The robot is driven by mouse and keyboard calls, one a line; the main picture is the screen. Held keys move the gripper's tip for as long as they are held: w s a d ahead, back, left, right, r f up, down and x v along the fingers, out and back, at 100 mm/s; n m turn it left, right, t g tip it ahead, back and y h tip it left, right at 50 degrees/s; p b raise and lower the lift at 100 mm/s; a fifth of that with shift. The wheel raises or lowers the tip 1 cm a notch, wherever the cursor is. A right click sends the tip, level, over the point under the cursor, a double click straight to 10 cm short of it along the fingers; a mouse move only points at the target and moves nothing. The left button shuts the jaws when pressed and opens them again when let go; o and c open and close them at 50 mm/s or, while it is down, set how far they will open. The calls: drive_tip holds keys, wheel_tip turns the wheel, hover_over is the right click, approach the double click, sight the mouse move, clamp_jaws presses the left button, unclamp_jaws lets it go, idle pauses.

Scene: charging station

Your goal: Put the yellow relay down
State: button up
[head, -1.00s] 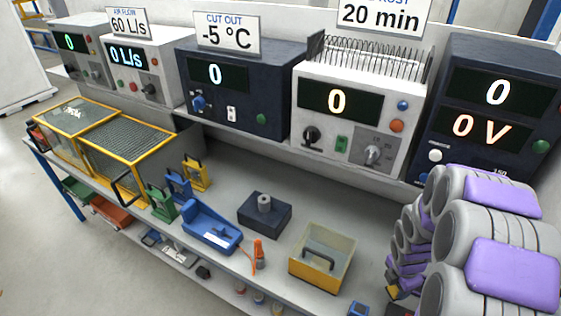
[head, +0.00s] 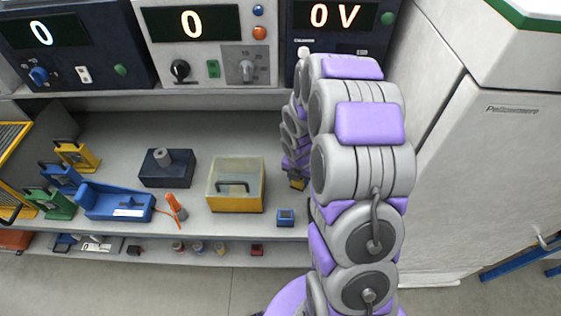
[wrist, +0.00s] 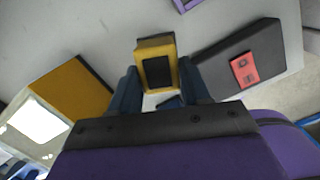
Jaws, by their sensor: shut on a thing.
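The yellow relay (wrist: 153,47) is a small yellow block with a dark face. In the wrist view it sits between the two dark fingers of my gripper (wrist: 160,88), which is shut on it. In the head view a bit of the yellow relay (head: 297,184) shows below the end of my arm, above or at the bench (head: 210,135) right of the yellow box. My gripper is mostly hidden by my arm there. I cannot tell whether the relay touches the bench.
A yellow box with a clear upper part (head: 237,198) stands just left. A small blue block (head: 286,217) lies at the front edge. A dark box with a red label (wrist: 238,58) is close right in the wrist view. Instruments line the back. Bare bench lies behind the yellow box.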

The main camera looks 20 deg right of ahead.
drive_tip(key=w, duration=0.3)
drive_tip(key=w+b, duration=0.1)
drive_tip(key=w, duration=0.2)
drive_tip(key=w+a+f+b, duration=0.1)
drive_tip(key=w, duration=0.3)
drive_tip(key=shift+f+b, duration=0.75)
drive_tip(key=shift+f, duration=1)
drive_tip(key=shift+r, duration=0.1)
drive_tip(key=o, duration=1.1)
drive_tip(key=shift+d, duration=0.1)
